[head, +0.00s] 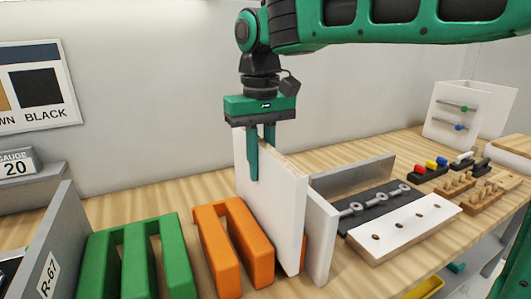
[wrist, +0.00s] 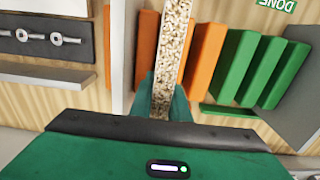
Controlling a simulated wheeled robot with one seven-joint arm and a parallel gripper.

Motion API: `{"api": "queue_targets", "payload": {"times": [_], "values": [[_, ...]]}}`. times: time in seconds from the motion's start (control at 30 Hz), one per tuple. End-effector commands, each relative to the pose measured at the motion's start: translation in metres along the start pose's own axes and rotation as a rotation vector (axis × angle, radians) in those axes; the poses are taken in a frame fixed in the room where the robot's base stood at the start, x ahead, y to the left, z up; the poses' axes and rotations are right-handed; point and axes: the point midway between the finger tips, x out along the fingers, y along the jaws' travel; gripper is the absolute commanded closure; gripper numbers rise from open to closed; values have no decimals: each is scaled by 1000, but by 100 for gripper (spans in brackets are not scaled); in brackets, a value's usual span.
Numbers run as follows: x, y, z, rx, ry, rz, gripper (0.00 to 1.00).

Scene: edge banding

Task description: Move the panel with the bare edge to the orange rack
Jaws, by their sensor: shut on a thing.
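My gripper (head: 259,160) is shut on a white panel (head: 272,205), near its top edge. The panel is upright, and its top edge shows bare speckled board in the wrist view (wrist: 173,50). The orange rack (head: 232,240) is on the table below, with bars left of the panel and a thin orange strip to its right. In the wrist view, orange (wrist: 205,60) shows on both sides of the panel. The panel is in line with a gap in the rack; whether its lower edge rests on anything is hidden.
A second white panel (head: 320,235) stands close to the right. A green rack (head: 140,255) and a grey plate marked R-67 (head: 55,245) are to the left. A dark tray with metal fittings (head: 375,205) and a white drilled board (head: 405,228) lie to the right.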

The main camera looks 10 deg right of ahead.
Motion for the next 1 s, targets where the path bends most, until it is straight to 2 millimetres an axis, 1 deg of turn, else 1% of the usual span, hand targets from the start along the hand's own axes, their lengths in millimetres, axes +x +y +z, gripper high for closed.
{"api": "queue_targets", "payload": {"times": [0.6,0.8,1.0], "values": [[54,0,0,0,0,0,100],[65,0,0,-1,0,0,100],[69,0,0,-1,2,0,100]]}}
